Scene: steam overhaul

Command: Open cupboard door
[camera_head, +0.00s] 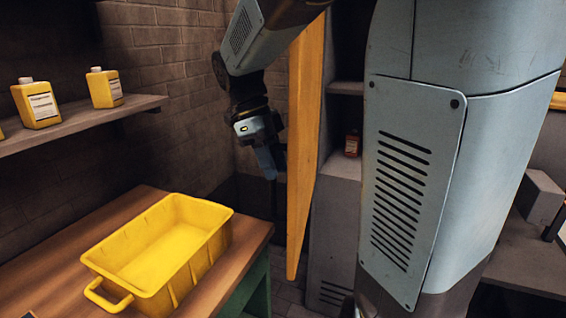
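The cupboard door (303,150) is a tall yellow-orange panel in the middle of the view. It stands swung out and is seen at a steep angle, with the space to its right showing a shelf. My gripper (272,168) is just left of the door, at about its mid-height, and points downward. The gripper is small and dark here, so its finger gap and any contact with the door cannot be made out. The door's handle is not visible.
A yellow tub (215,243) sits on a wooden bench (235,272) at lower left. A wall shelf (75,124) holds yellow bottles (38,104). Right of the door are a grey cabinet (334,215) and a small red bottle (352,144). My arm hides much of the right side.

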